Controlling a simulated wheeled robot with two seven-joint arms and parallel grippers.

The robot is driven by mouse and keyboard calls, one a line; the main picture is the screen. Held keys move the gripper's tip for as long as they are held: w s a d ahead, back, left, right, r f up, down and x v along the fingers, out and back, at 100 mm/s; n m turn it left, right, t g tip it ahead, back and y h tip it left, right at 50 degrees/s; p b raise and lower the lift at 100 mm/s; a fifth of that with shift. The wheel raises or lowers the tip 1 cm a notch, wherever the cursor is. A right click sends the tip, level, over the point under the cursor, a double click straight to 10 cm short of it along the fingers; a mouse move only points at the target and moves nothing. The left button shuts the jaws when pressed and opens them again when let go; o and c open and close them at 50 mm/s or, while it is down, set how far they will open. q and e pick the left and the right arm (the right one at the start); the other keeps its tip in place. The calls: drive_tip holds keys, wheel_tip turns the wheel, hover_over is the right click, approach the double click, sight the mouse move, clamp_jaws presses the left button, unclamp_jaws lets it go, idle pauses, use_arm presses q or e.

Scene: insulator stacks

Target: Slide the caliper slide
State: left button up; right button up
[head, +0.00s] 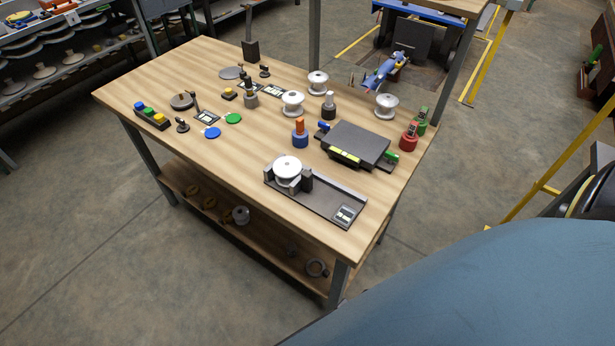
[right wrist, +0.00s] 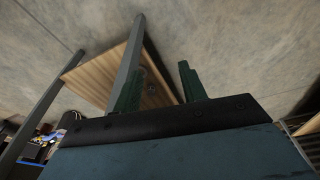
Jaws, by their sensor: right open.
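The caliper (head: 328,199) is a long dark base near the front right edge of the wooden table in the head view. It has two upright dark jaws, and a small display panel (head: 344,214) at its right end. The right jaw, which looks like the slide (head: 306,181), stands close beside a white insulator (head: 287,167) set between the jaws. Whether they touch is unclear. My right gripper (right wrist: 160,68) shows in the right wrist view with its two green fingers apart and nothing between them, away from the caliper. My left gripper is in neither view.
The table (head: 225,165) also holds white insulators (head: 292,101), a dark box-like device (head: 356,144), red and green cylinders (head: 408,138), and blue and green discs (head: 233,118). A lower shelf (head: 265,240) carries rings. The right wrist view shows a table leg (right wrist: 127,65) near the fingers.

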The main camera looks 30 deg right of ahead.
drive_tip(key=w+r+t, duration=0.1)
drive_tip(key=w+r, duration=0.1)
drive_tip(key=r, duration=0.9)
drive_tip(key=w+r+t, duration=0.1)
drive_tip(key=w+r, duration=0.1)
drive_tip(key=r, duration=1)
drive_tip(key=w+r+n+t+h, duration=0.2)
drive_tip(key=w+r+n+t, duration=0.2)
drive_tip(key=w+r+t, duration=1.15)
drive_tip(key=w+a+r+n+y, duration=0.7)
drive_tip(key=w+r+n+y, duration=0.25)
drive_tip(key=r+n, duration=0.2)
drive_tip(key=s+a+r+n+g+y, duration=0.2)
drive_tip(key=a+n+g+y, duration=0.4)
drive_tip(key=n+y, duration=0.4)
drive_tip(key=n+g+h, duration=1.3)
drive_tip(key=g+h, duration=0.1)
drive_tip(key=h, duration=0.4)
approach(307, 173)
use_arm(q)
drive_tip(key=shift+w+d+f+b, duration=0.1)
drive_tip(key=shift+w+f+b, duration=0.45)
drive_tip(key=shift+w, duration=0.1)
use_arm(e)
wheel_tip(307, 173, down, 11)
drive_tip(key=shift+s+d+r, duration=0.1)
drive_tip(key=shift+s+d, duration=0.05)
